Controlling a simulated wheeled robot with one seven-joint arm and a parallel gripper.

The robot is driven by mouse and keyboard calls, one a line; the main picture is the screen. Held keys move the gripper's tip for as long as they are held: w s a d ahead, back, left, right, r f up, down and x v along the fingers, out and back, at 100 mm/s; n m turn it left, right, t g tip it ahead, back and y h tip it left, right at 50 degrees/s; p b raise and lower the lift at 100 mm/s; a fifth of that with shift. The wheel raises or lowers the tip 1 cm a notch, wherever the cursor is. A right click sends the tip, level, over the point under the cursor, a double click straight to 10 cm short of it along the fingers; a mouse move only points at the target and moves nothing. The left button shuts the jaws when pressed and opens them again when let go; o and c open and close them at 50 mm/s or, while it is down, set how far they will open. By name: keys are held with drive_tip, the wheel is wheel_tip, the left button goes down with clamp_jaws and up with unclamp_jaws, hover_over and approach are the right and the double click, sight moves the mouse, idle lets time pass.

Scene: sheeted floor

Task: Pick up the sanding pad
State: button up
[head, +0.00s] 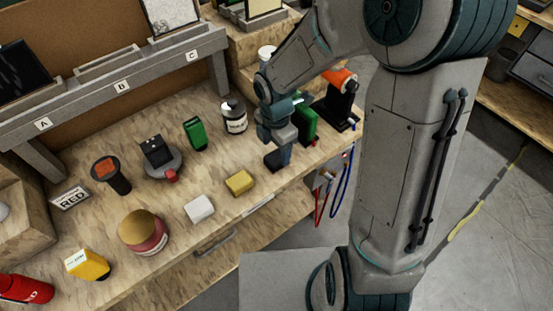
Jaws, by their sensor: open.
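No thing is plainly marked as the sanding pad. A yellow block (240,183) with a sponge-like look lies flat near the bench's front edge and may be it. A white block (199,208) lies just left of it. A round tan-topped red thing (143,230) stands farther left. My gripper (278,160) points down over the bench, to the right of the yellow block and apart from it. It is open. The small view of the fingers does not clearly show anything between them.
A green thing (307,125) and an orange-and-black tool (340,98) stand close right of my gripper. A yellow box (87,265) is at front left.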

sight(276, 156)
wheel_tip(276, 156, down, 4)
drive_tip(key=shift+s+d+f, duration=0.1)
drive_tip(key=shift+f, duration=0.1)
drive_tip(key=shift+c, duration=0.3)
drive_tip(key=c, duration=1.1)
drive_tip(key=shift+r, duration=0.1)
drive_tip(key=shift+r, duration=0.5)
wheel_tip(276, 156, up, 3)
drive_tip(key=shift+f, duration=0.15)
drive_tip(key=s+d+r+p, duration=0.1)
drive_tip(key=s+d+r, duration=0.2)
drive_tip(key=d+r, duration=0.4)
drive_tip(key=d, duration=0.4)
drive_tip(key=shift+d, duration=0.2)
drive_tip(key=shift+r, duration=0.1)
